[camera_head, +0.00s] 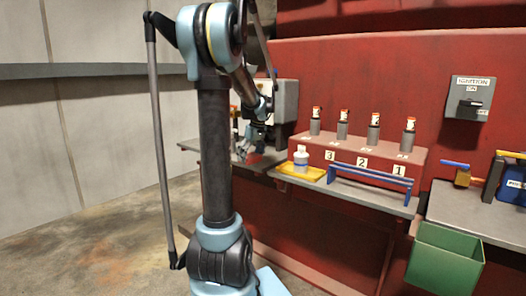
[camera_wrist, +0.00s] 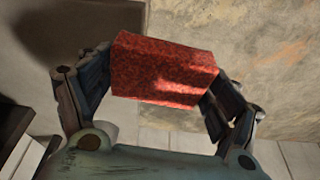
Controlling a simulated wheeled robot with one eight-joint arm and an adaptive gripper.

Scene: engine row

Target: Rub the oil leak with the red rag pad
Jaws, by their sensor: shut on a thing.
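The red rag pad (camera_wrist: 163,70) is a speckled red block between the two fingers of my gripper (camera_wrist: 158,76) in the wrist view. The fingers are shut on its two sides and it is held slightly tilted. I cannot pick out the oil leak for sure in either view. A dark patch shows at the upper left of the wrist view, perhaps shadow.
A red engine block (camera_head: 350,153) with several coil-like posts stands on the bench. A blue rail (camera_head: 372,174) and a yellow tray (camera_head: 302,173) with a white-topped bottle are before it. A green bin (camera_head: 446,262) hangs at right. The floor (camera_head: 95,235) at left is clear.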

